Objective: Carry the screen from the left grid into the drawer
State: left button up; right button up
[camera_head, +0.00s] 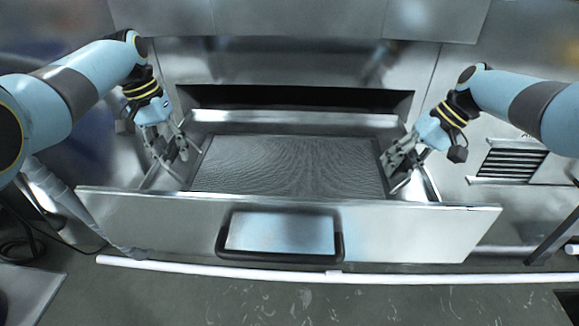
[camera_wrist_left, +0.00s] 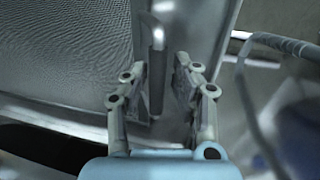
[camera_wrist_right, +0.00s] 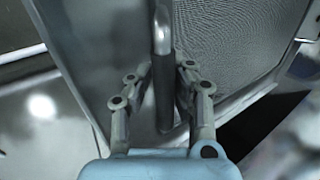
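The screen, a dark mesh panel in a frame (camera_head: 290,165), lies flat inside the pulled-out steel drawer (camera_head: 400,235). It has an upright handle at each side; the left one (camera_wrist_left: 157,75) and the right one (camera_wrist_right: 163,85) have dark grips. My left gripper (camera_head: 176,154) is at the screen's left side, fingers open on either side of the left handle with gaps visible. My right gripper (camera_head: 396,157) is at the right side, fingers open around the right handle, close to it but apparently not clamped. The screen's underside is hidden.
The drawer front has a wide dark handle frame (camera_head: 280,256). A white pipe (camera_head: 200,267) runs along the floor in front. A steel cabinet wall stands behind, with a vent (camera_head: 511,162) at the right. A hose (camera_wrist_left: 258,110) hangs beside the left gripper.

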pick_arm(q)
jog(key=shift+o, duration=0.5)
jog(key=shift+d, duration=0.1)
pick_arm(e)
jog(key=shift+o, duration=0.7)
jog(key=shift+a+r, duration=0.1)
jog(key=shift+a, duration=0.1)
pick_arm(q)
jog(key=shift+r, duration=0.1)
notch_tip(320, 180, up, 12)
jog(key=a, duration=0.2)
jog(key=shift+w+f, duration=0.15)
jog(key=shift+f, duration=0.05)
pick_arm(e)
jog(key=v, duration=1.1)
jog(key=shift+d+r, duration=0.25)
jog(key=shift+r, duration=0.1)
jog(key=shift+d, duration=0.1)
